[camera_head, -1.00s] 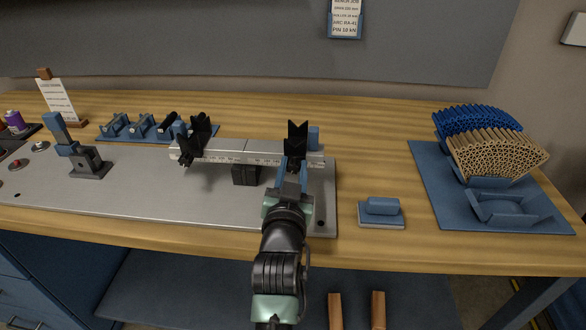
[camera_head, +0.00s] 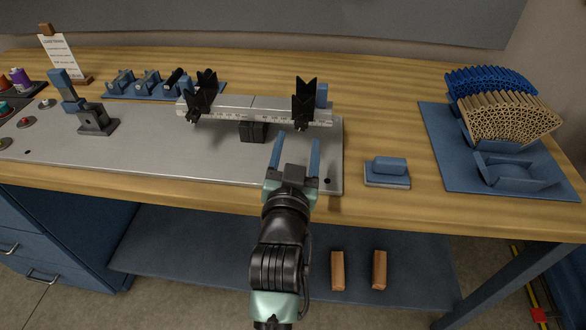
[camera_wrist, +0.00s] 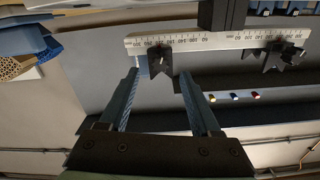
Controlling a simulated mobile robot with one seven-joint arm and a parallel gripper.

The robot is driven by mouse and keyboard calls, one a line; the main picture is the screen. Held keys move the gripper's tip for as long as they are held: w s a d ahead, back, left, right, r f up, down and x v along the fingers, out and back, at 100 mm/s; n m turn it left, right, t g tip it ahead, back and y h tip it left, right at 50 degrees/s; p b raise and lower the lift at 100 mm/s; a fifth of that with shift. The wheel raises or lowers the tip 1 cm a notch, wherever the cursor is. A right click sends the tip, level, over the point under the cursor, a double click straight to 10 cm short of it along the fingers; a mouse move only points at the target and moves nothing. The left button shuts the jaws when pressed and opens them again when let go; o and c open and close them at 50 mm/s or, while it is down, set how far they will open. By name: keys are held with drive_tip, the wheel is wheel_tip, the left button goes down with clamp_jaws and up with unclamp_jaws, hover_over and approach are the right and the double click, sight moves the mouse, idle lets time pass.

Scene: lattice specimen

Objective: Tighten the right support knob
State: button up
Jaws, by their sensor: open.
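The right support (camera_head: 304,103) is a black V-notched block on the white ruled beam (camera_head: 250,112). A blue piece (camera_head: 321,95) stands at its right side, and a small dark knob-like part (camera_head: 299,127) shows low on its front. The support also shows in the wrist view (camera_wrist: 160,62), notch downward, between the lines of my fingers. My gripper (camera_head: 296,143) is open and empty, in front of the right support and apart from it in the head view. The left support (camera_head: 203,92) is a similar black V block.
The beam rests on a black central block (camera_head: 253,132) over a grey metal plate (camera_head: 150,155). A blue block on a small pad (camera_head: 388,170) lies right of the plate. Blue and tan lattice specimens (camera_head: 510,118) stand on a blue mat (camera_head: 450,175) farther right.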

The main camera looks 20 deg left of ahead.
drive_tip(key=v, duration=0.7)
